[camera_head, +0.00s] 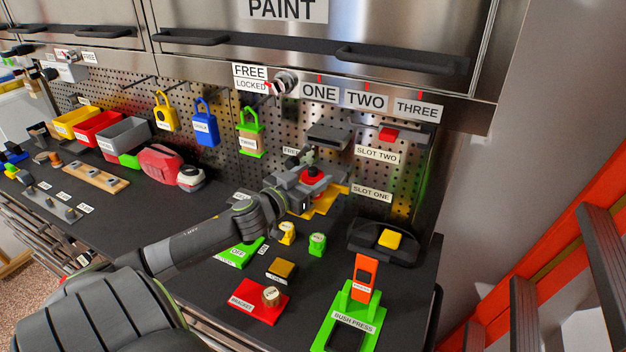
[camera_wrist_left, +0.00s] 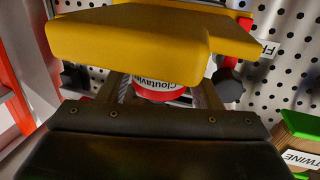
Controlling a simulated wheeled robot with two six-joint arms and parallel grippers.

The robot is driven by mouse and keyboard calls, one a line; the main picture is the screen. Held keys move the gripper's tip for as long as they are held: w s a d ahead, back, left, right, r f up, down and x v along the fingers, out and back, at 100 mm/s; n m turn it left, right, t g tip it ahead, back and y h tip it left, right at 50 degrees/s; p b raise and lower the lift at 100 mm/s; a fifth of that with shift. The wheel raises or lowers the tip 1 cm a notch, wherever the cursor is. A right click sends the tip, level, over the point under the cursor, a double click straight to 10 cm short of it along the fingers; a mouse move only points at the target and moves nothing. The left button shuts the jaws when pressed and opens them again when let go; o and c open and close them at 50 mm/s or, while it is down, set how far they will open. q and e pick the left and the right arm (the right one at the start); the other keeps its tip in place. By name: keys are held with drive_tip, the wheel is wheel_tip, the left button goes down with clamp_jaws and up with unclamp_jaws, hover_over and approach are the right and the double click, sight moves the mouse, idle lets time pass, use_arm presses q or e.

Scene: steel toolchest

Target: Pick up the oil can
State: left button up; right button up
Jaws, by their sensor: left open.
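A red and white can with printed lettering (camera_wrist_left: 162,88), which looks like the oil can, shows in the left wrist view between the two fingers of my left gripper. In the head view its red top (camera_head: 315,173) shows at the gripper, by the pegboard. My left gripper (camera_head: 312,186) is open, with a finger on either side of the can. I cannot tell whether either finger touches it. A yellow piece (camera_wrist_left: 130,32) crosses in front of the can's upper part in the wrist view, and yellow (camera_head: 326,204) shows below the gripper in the head view. My right gripper is out of view.
A green twine holder (camera_head: 250,132) hangs on the pegboard to the left. A grey slot block (camera_head: 328,136) sits above. On the black worktop below are small yellow and green pieces, a red bracket block (camera_head: 258,300) and a green bush press (camera_head: 348,318).

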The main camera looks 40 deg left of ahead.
use_arm(q)
drive_tip(key=shift+w, duration=0.5)
drive_tip(key=c, duration=0.8)
